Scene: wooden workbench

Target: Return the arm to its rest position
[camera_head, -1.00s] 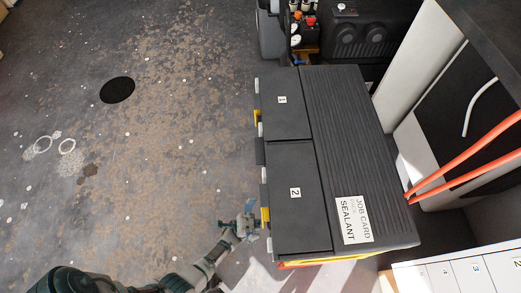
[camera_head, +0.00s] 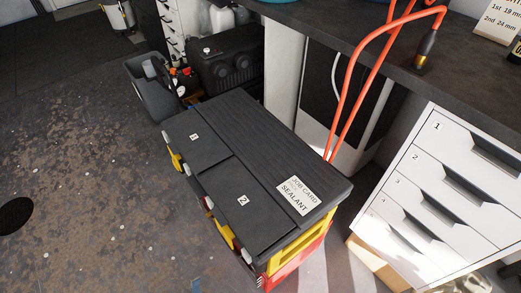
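No gripper and no part of my arms shows in the head view now. A dark tool cart (camera_head: 250,170) with a black ribbed top and yellow and red sides stands in the middle. Its two dark lids are marked 1 and 2 and look shut.
A white drawer unit (camera_head: 420,215) with numbered drawers stands at the right under a dark worktop (camera_head: 345,28). Orange hoses (camera_head: 340,95) hang from the worktop behind the cart. A black compressor-like machine (camera_head: 228,62) stands behind the cart.

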